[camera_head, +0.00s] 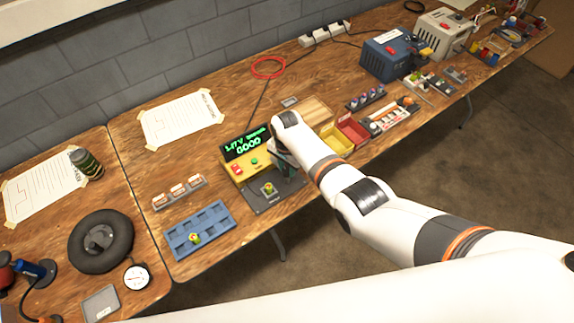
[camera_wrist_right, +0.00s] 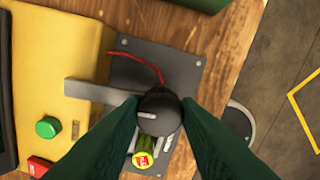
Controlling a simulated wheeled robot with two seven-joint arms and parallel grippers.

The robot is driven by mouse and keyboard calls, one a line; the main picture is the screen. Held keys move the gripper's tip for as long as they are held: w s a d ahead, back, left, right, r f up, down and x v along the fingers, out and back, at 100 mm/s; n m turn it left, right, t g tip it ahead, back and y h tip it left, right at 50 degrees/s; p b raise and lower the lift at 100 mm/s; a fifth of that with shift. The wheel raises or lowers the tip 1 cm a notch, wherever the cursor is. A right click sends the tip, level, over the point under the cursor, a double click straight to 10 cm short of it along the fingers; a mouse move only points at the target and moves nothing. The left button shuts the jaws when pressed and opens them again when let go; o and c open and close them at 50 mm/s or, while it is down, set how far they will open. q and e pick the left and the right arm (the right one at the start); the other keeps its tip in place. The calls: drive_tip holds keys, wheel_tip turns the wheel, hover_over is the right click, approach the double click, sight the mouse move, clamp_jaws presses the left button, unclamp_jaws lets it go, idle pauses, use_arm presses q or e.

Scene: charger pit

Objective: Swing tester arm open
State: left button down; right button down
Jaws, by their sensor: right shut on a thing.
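The yellow tester (camera_head: 236,170) stands near the table's front edge, its display (camera_head: 246,145) lit with green text. Its dark base plate (camera_head: 266,197) carries a yellow-green cell (camera_head: 268,187). My right gripper (camera_head: 287,172) is over the plate's right side, partly hidden by its own wrist. In the right wrist view, its two dark green fingers (camera_wrist_right: 160,118) are shut on the dark round knob (camera_wrist_right: 158,113) of the grey tester arm (camera_wrist_right: 95,91). The cell (camera_wrist_right: 143,158) shows just below the knob. A red wire (camera_wrist_right: 138,60) curves over the plate. My left gripper is out of view.
A blue tray (camera_head: 199,232) with one cell lies left of the tester. The table's front edge is close to the plate.

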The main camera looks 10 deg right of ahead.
sight(288, 170)
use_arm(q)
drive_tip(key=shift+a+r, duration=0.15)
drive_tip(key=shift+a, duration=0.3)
use_arm(e)
drive_tip(key=shift+m, duration=0.5)
drive_tip(key=shift+w, duration=0.1)
drive_tip(key=c, duration=1.1)
unclamp_jaws()
drive_tip(key=shift+o, duration=0.2)
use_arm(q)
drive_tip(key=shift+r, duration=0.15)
use_arm(e)
wheel_tip(288, 170, up, 12)
drive_tip(key=shift+d, duration=0.1)
